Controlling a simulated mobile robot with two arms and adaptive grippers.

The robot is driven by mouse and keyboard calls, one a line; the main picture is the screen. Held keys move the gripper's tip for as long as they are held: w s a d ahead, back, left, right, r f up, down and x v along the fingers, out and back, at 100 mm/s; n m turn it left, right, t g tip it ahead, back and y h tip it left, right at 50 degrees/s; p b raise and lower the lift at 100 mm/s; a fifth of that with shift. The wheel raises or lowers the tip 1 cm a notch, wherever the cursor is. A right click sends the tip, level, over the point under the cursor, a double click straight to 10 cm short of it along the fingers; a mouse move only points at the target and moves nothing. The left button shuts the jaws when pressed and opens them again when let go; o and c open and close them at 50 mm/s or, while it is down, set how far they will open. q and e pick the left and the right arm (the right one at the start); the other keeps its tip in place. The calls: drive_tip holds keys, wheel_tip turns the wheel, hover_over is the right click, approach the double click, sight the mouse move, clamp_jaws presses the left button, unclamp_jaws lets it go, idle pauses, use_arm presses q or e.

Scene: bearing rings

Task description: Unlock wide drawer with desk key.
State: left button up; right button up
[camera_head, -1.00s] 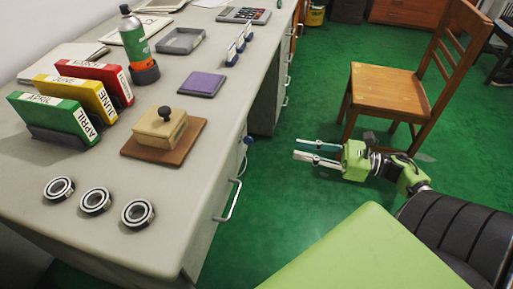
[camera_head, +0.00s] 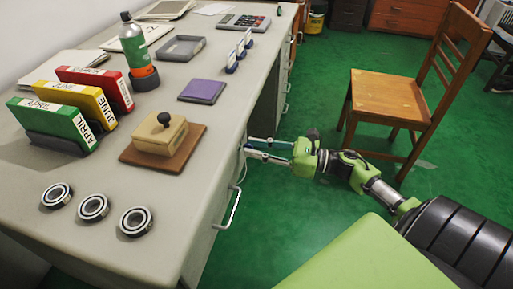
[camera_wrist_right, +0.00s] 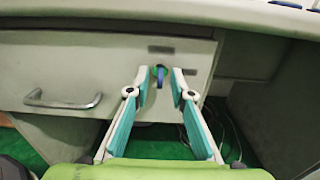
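The wide drawer (camera_wrist_right: 85,70) is closed in the desk front, with a metal bar handle (camera_wrist_right: 62,102) on its left part in the right wrist view. The handle also shows in the head view (camera_head: 229,209). My right gripper (camera_head: 248,149) reaches the drawer front from the right. In the wrist view its fingertips (camera_wrist_right: 160,74) stand apart on either side of the key, with gaps visible. My left gripper is out of view.
The desk top (camera_head: 75,165) holds several bearing rings (camera_head: 93,207), a stamp (camera_head: 160,132) on a brown board, coloured binders and a bottle (camera_head: 134,45). A wooden chair (camera_head: 385,95) stands behind my right arm. Green floor is open between desk and chair.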

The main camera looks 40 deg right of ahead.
clamp_jaws()
use_arm(q)
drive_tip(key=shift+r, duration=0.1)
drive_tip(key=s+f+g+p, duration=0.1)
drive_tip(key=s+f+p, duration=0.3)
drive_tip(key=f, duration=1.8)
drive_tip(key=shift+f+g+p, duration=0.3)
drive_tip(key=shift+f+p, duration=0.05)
drive_tip(key=shift+p, duration=1.5)
use_arm(e)
drive_tip(key=shift+w+d+f+m, duration=0.1)
drive_tip(key=shift+m, duration=4.45)
drive_tip(key=shift+d+f+m, duration=0.1)
drive_tip(key=shift+m, duration=4.45)
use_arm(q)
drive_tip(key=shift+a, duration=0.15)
